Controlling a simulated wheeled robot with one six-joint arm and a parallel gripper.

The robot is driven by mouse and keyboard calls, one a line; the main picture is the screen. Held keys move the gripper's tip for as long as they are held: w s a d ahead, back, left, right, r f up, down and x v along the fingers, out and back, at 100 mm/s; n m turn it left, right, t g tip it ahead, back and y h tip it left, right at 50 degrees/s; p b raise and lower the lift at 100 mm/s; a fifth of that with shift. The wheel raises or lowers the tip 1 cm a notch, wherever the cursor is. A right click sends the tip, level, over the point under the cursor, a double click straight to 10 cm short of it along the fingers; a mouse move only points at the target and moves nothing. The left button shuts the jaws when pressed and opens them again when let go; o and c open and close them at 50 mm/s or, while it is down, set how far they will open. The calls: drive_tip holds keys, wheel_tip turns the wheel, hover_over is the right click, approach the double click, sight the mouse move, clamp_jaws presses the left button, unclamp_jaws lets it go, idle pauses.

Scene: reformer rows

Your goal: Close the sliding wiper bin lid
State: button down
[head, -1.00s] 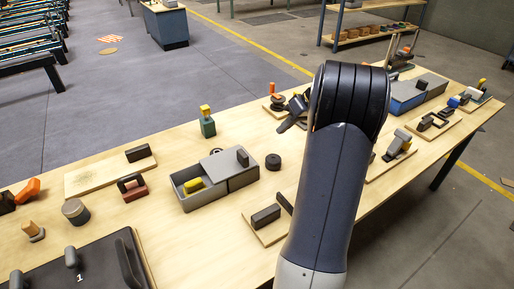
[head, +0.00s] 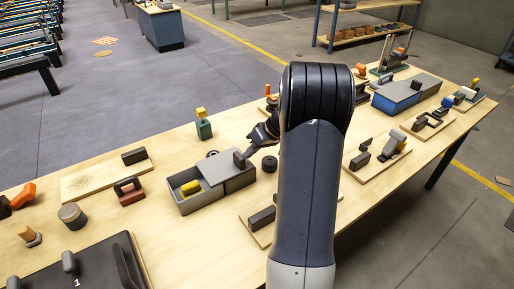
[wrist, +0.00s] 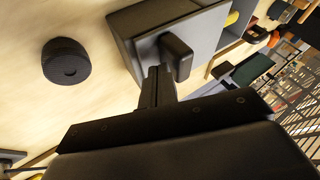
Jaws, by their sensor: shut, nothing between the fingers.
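The grey bin (head: 188,208) stands on the bench left of my arm, with a yellow item (head: 190,188) inside. Its grey sliding lid (head: 216,167) is partly open. The lid's dark upright handle (head: 239,160) also shows in the wrist view (wrist: 177,57). My gripper (head: 248,153) is shut and empty, with its fingertips (wrist: 158,75) right beside the handle, on its right side in the head view. I cannot tell whether they touch it.
A black round puck (head: 269,164) sits right of the bin. A green bottle-like block (head: 203,129) with a yellow top stands behind it. A blue bin (head: 390,104) with a grey lid is farther right. Boards with blocks and handles lie around; bare wood shows in front of the grey bin.

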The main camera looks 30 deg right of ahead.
drive_tip(key=shift+a, duration=0.1)
drive_tip(key=b, duration=0.4)
approach(224, 175)
drive_tip(key=w+a+f, duration=0.1)
drive_tip(key=w+a, duration=0.1)
drive_tip(key=w+a+f, duration=0.1)
drive_tip(key=a+f, duration=0.1)
drive_tip(key=shift+w+a+f, duration=0.1)
drive_tip(key=shift+w+f, duration=0.15)
drive_tip(key=shift+w, duration=0.1)
drive_tip(key=shift+a+r, duration=0.15)
drive_tip(key=shift+a, duration=0.2)
drive_tip(key=shift+d, duration=0.15)
